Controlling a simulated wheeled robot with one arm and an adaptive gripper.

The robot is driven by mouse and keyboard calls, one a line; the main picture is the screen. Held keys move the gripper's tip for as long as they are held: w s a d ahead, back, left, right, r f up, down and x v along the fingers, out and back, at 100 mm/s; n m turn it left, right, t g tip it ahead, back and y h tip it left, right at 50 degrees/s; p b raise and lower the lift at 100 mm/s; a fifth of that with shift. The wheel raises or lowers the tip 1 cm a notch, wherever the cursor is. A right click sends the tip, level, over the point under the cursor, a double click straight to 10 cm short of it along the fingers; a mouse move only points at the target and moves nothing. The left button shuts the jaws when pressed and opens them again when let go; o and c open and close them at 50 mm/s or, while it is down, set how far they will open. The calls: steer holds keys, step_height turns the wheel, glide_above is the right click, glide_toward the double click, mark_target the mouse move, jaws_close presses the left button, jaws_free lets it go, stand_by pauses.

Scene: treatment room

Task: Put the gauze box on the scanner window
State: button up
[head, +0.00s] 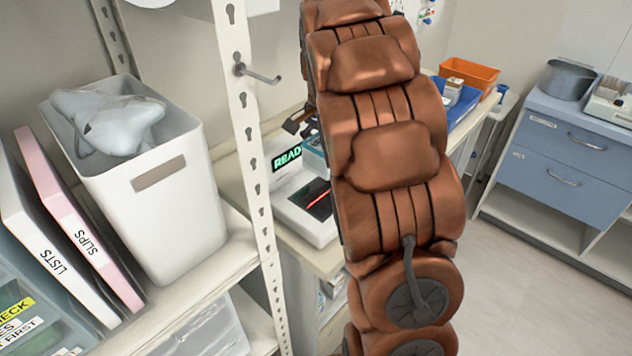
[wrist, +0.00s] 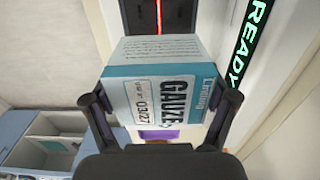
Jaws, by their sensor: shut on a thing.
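The gauze box (wrist: 165,72) is white and blue-green, with "GAUZE" printed on its label. My gripper (wrist: 161,103) is shut on it, one finger on each side, in the wrist view. The dark scanner window (wrist: 178,17) with its red line shows beyond the box's far edge. In the head view the scanner window (head: 318,203) lies on top of the white scanner, in front of its green "READY" display (head: 287,157). The box (head: 315,152) shows only partly beside my arm, near the display. I cannot tell its exact height above the scanner.
A white shelf post (head: 247,130) with a hook (head: 262,76) stands left of the scanner. The shelf holds a white bin (head: 165,205) and binders (head: 75,225). A blue tray (head: 466,105) and an orange bin (head: 470,72) stand farther along the counter.

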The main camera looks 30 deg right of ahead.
steer(key=shift+f+p, duration=1.4)
steer(key=shift+f, duration=3.15)
steer(key=shift+f, duration=0.15)
steer(key=o, duration=1)
step_height(320, 180, up, 11)
steer(key=b, duration=0.3)
steer(key=shift+s+r, duration=0.1)
steer(key=shift+r, duration=0.55)
